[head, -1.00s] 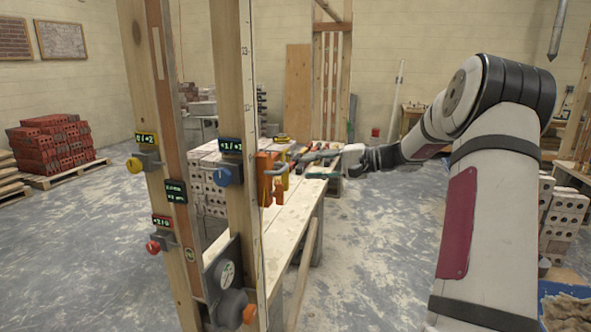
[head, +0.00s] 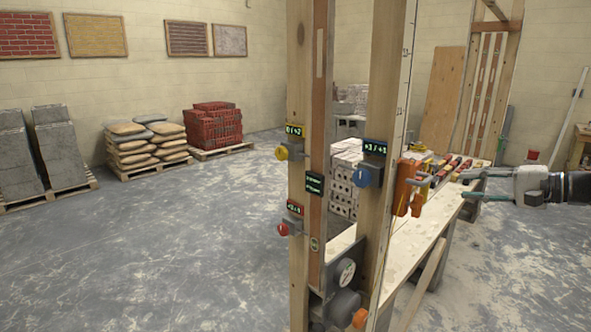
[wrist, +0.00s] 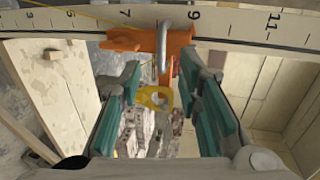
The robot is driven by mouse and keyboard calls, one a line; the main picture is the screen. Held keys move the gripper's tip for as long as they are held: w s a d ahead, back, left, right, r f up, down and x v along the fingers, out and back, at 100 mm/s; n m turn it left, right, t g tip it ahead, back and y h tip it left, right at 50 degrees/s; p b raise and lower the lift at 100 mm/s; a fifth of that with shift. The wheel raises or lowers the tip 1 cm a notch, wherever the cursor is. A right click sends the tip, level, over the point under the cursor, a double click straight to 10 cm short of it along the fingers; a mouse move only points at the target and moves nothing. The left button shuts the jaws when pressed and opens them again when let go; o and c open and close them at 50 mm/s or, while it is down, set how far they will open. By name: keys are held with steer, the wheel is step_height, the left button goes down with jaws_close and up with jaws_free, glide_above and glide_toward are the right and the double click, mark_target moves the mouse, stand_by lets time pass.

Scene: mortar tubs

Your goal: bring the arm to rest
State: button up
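My gripper (head: 480,185) is at the right of the head view, its two fingers apart and pointing left toward the wooden post frame. In the wrist view my gripper (wrist: 165,115) shows two teal-padded fingers spread wide with nothing held between them. Ahead of the fingers is an orange clamp-like piece (wrist: 125,40) with a grey metal hook (wrist: 164,50), in front of a numbered scale strip (wrist: 230,22). The orange piece also shows in the head view (head: 404,187), left of the fingertips and apart from them in the picture.
Two upright wooden posts (head: 299,90) carry a yellow knob (head: 281,153), a blue knob (head: 361,178) and a red knob (head: 283,229) with small displays. A wooden bench (head: 415,240) with tools stands behind. Brick and bag pallets stand at the left, with open floor before them.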

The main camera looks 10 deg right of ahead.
steer(key=s+a+n+g+h, duration=0.2)
steer(key=s+a+g, duration=0.2)
steer(key=a, duration=0.8)
steer(key=s+a+n+g+h, duration=0.1)
steer(key=s+a+n+g, duration=0.3)
steer(key=a, duration=0.8)
steer(key=s+a+f+n+h, duration=0.1)
steer(key=s+a+n+h, duration=0.1)
steer(key=s, duration=0.8)
steer(key=s+a+f+n+t+h, duration=0.1)
steer(key=s+a+h, duration=0.3)
steer(key=s, duration=0.7)
steer(key=shift+s+n+h, duration=0.3)
steer(key=shift+n, duration=0.3)
steer(key=shift+f, duration=0.1)
